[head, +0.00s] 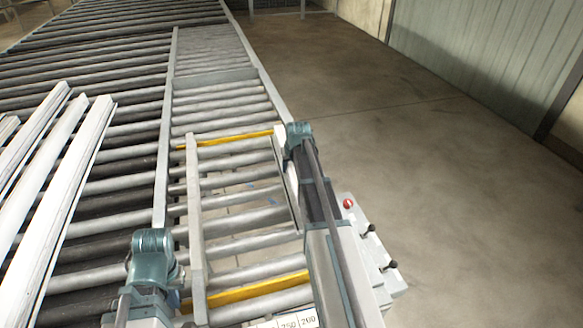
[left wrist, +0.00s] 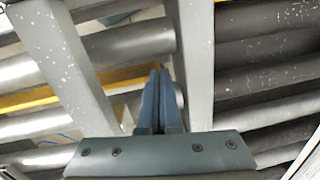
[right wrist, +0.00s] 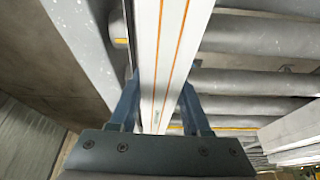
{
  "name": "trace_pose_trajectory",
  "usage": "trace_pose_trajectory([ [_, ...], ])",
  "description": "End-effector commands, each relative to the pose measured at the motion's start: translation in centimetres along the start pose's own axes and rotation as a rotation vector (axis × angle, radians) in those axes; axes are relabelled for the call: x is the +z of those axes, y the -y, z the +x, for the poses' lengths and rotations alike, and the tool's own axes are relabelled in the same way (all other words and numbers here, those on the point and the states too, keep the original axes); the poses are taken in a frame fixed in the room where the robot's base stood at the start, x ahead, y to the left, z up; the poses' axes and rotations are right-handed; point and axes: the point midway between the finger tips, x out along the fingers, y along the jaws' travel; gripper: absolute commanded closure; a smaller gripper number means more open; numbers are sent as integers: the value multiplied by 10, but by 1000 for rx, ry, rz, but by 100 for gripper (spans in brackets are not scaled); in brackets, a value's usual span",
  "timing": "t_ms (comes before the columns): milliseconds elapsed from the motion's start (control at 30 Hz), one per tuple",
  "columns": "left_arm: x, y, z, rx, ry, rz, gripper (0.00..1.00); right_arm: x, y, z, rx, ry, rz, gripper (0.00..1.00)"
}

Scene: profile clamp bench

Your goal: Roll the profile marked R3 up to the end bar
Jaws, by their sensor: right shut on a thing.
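A white profile with orange stripes (right wrist: 162,50) runs away from me between the fingers of my right gripper (right wrist: 158,108), which is shut on it. In the head view the right arm hides most of it, and a pale strip (head: 285,165) shows beside the arm. I cannot read an R3 mark. My left gripper (left wrist: 157,80) has its fingers together with nothing between them, over the rollers beside a grey rail. A grey crosspiece (head: 215,77) lies across the roller lane farther off; I cannot tell whether it is the end bar.
Several white profiles (head: 55,180) lie on the rollers at the left. Yellow bars (head: 230,138) cross the lane, which a grey rail (head: 166,140) borders. A box with a red button (head: 348,203) stands right of my right arm. The floor (head: 400,130) beyond is clear.

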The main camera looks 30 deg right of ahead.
Motion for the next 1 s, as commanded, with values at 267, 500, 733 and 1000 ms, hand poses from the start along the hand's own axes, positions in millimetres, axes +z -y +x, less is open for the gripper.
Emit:
trace_pose_trajectory([
  [267,0,0,0,0,0,0,100,0,0,0,0,0,0,100],
  [500,0,0,0,0,0,0,100,0,0,0,-10,0,-22,100],
  [733,0,0,0,0,0,0,100,0,0,0,-31,0,-73,100],
  [1000,0,0,0,0,0,0,100,0,0,0,-30,0,-72,47],
])
